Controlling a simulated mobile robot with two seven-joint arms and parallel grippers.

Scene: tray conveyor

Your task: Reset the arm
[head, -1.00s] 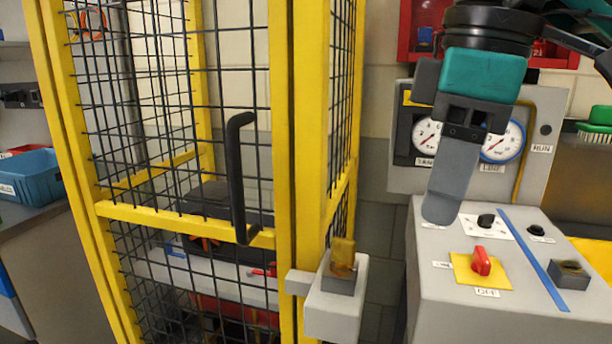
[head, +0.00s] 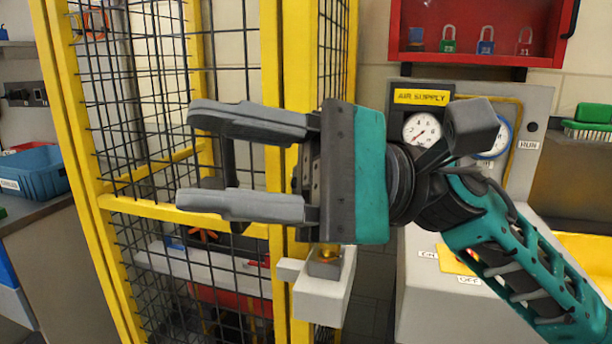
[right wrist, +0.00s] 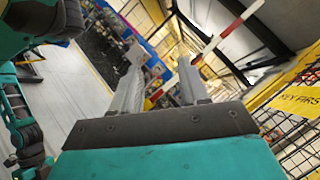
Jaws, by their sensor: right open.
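My right gripper (head: 245,163) is open and empty in the head view. Its fingers point left, in front of the yellow-framed mesh cage door. The green and black arm behind it comes in from the lower right. In the right wrist view, the two grey fingers (right wrist: 160,88) stand apart with nothing between them. My left gripper is not in the head view.
The yellow mesh cage (head: 105,215) is close behind the fingers, with a grey interlock box (head: 322,297) below the gripper. A grey control console (head: 415,295) and gauge panel (head: 540,105) stand right. A red padlock cabinet (head: 480,60) hangs above. A blue bin (head: 38,172) sits left.

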